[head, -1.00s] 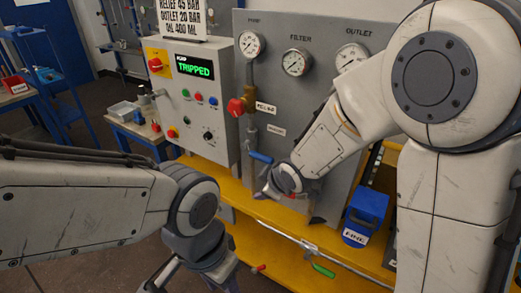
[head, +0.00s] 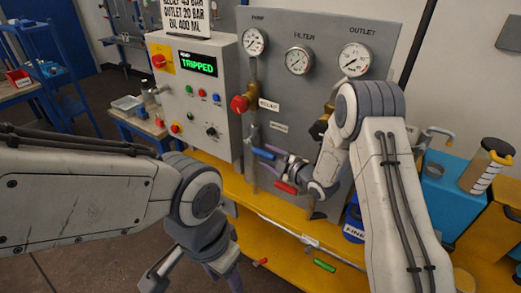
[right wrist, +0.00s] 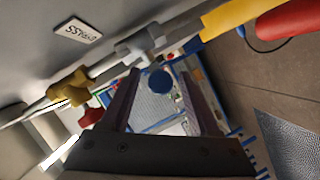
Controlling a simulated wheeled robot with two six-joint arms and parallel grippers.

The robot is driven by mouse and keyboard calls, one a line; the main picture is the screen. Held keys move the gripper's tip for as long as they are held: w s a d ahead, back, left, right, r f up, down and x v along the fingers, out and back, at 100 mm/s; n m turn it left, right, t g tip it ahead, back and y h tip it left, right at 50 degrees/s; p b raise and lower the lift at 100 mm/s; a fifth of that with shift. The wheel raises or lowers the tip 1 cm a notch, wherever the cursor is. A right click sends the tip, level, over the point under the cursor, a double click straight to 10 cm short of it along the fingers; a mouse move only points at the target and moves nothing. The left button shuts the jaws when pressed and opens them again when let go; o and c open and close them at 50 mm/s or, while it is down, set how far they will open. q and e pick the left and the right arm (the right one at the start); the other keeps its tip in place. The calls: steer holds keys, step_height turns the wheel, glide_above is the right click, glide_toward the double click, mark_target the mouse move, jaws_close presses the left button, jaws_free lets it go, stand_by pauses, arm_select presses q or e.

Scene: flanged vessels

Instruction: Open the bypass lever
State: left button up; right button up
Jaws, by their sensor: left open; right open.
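The bypass lever has a blue handle (head: 263,154) on the thin pipe low on the grey panel, below a small label. In the right wrist view its round blue end (right wrist: 160,82) shows between the finger lines, pointing toward the camera. A bypass label (right wrist: 77,30) lies on the panel beside it. My right gripper (head: 279,170) is at the lever, fingers open, one on either side of the blue end in the wrist view (right wrist: 160,95). I cannot tell whether they touch it. My left gripper (head: 195,284) hangs low at the bottom edge, open and empty.
A red relief knob (head: 239,104) sits above the lever, and a red handle (head: 285,188) just below my right gripper. A control box (head: 200,95) reading TRIPPED stands to the left. Gauges (head: 299,60) line the panel top. A yellow bench (head: 245,195) runs below.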

mark_target(259, 152)
steer(key=p+x, duration=0.1)
steer(key=x, duration=0.3)
steer(key=shift+w+a+f, duration=0.1)
steer(key=shift+w+a, duration=0.1)
steer(key=shift+w, duration=0.15)
steer(key=c, duration=1)
steer(key=shift+s+a, duration=0.1)
steer(key=shift+a, duration=0.05)
stand_by(0.4)
